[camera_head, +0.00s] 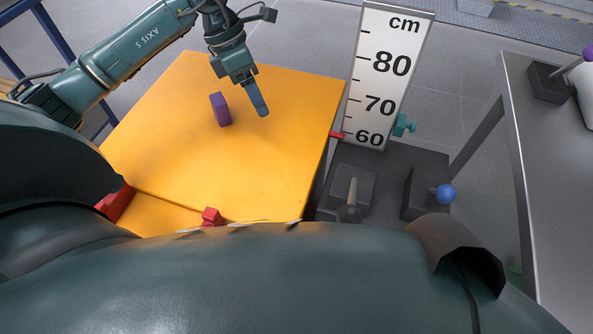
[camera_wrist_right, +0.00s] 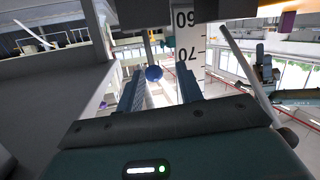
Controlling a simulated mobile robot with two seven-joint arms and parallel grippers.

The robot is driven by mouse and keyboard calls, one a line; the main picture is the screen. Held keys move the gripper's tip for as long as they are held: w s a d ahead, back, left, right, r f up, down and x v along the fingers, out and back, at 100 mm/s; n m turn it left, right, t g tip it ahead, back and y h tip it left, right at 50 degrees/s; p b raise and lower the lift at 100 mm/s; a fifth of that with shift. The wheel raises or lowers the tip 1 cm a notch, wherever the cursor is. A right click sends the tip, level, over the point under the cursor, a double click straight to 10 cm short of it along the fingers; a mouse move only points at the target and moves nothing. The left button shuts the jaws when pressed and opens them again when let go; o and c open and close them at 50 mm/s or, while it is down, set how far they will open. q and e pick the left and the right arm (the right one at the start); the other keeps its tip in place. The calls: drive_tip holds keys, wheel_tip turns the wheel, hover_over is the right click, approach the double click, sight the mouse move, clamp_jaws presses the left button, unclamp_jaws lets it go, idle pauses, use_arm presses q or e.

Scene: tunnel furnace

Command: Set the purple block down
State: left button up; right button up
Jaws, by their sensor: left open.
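The purple block (camera_head: 220,109) stands on the yellow tabletop (camera_head: 180,160), toward its back. My left gripper (camera_head: 259,100) is to the right of the block in the head view. It is open, with a visible gap between it and the block; its fingers are seen nearly edge-on. My right gripper (camera_wrist_right: 160,76) shows in the right wrist view with its two fingers apart and nothing held. A blue ball knob (camera_wrist_right: 153,73) appears beyond and between those fingers.
A white height scale (camera_head: 385,80) stands right of the yellow table. Dark lever boxes stand beside it, one with a blue knob (camera_head: 445,194). A grey table (camera_head: 540,170) is at the right. Red pieces (camera_head: 212,216) sit at the yellow table's near edge. Much of the tabletop is clear.

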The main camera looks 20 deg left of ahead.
use_arm(q)
drive_tip(key=s+d+f+g+h, duration=0.1)
drive_tip(key=s+d+h, duration=0.2)
drive_tip(key=d, duration=0.4)
drive_tip(key=s+d+f+h, duration=0.1)
drive_tip(key=s+d+h, duration=0.25)
drive_tip(key=d, duration=0.45)
drive_tip(key=s+d+r+n+t+h, duration=0.1)
drive_tip(key=d+r+n+h, duration=0.1)
drive_tip(key=h, duration=0.1)
drive_tip(key=s+d+r+n+t+h, duration=0.1)
drive_tip(key=d+r+n+t+h, duration=0.1)
drive_tip(key=d+r+n+h, duration=0.1)
drive_tip(key=s+d+r+n+t+h, duration=0.1)
drive_tip(key=d+r+n+h, duration=0.1)
drive_tip(key=d+n+h, duration=0.1)
drive_tip(key=shift+d+r, duration=0.15)
drive_tip(key=s+a+f+n+t+y, duration=0.1)
drive_tip(key=a+f+n+t+y, duration=0.2)
drive_tip(key=n, duration=1.3)
drive_tip(key=s+a+f+n+t+y, duration=0.2)
drive_tip(key=a+f+n+t+y, duration=0.2)
drive_tip(key=f+n+t+y, duration=0.3)
drive_tip(key=n+t+y, duration=0.1)
drive_tip(key=n+y, duration=0.3)
drive_tip(key=n, duration=0.4)
drive_tip(key=shift+s+a+f+n+t, duration=0.15)
drive_tip(key=shift+s+n+t, duration=0.15)
drive_tip(key=shift+n, duration=0.1)
